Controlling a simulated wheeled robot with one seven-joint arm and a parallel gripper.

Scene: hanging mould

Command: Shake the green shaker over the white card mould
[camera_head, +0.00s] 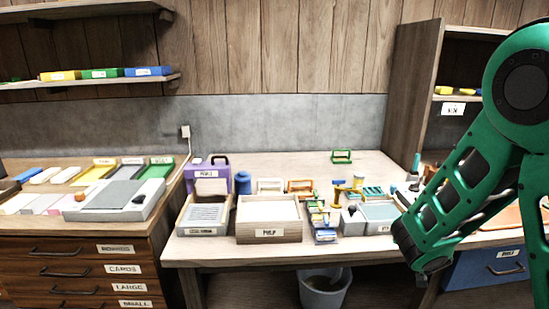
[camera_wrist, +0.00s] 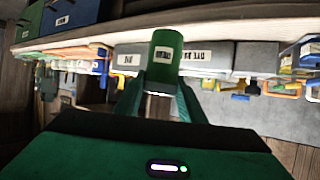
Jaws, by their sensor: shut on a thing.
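The green shaker (camera_wrist: 165,50), a cylinder with a white label, is between the fingers of my gripper (camera_wrist: 158,92) in the wrist view. My gripper is shut on it. The wrist picture shows the bench upside down, with a grey tray labelled DYE (camera_wrist: 205,58) behind the shaker. In the head view my green arm covers the right side, and neither gripper nor shaker can be made out. A small white frame (camera_head: 269,186) stands behind the pulp box; I cannot tell whether it is the white card mould.
On the bench are the wooden PULP box (camera_head: 268,232), a grey tray (camera_head: 202,218), a purple holder (camera_head: 212,172), an orange frame (camera_head: 300,186) and a green frame (camera_head: 342,156). A bin (camera_head: 325,290) stands below. The back of the bench is mostly clear.

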